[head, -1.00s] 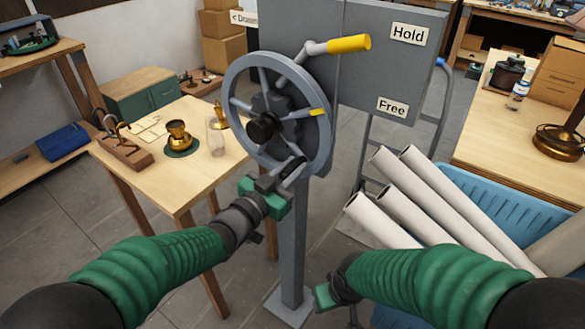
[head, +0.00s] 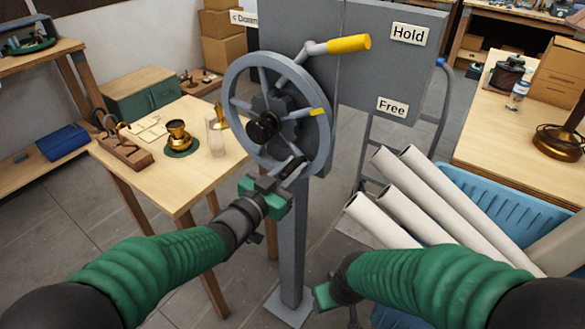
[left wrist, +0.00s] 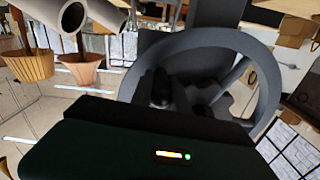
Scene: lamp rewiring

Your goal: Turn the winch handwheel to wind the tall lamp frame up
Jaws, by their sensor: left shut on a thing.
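The grey winch handwheel (head: 232,98) stands on a grey post (head: 291,245) in the middle of the head view. It has several spokes, a black hub and a yellow mark on one spoke. My left gripper (head: 282,178) is at the wheel's lower right and is shut on its handle, which the jaws largely hide. In the left wrist view the wheel (left wrist: 265,75) fills the right half. My right gripper (head: 322,296) hangs low, right of the post and away from the wheel; its jaws do not show clearly. The tall lamp frame cannot be made out.
A yellow-tipped lever (head: 348,44) sits above the wheel, beside a grey panel (head: 365,70) with "Hold" and "Free" labels. A blue crate (head: 480,195) and pale tubes (head: 405,200) are at right. A wooden table (head: 195,185) with brass parts is at left.

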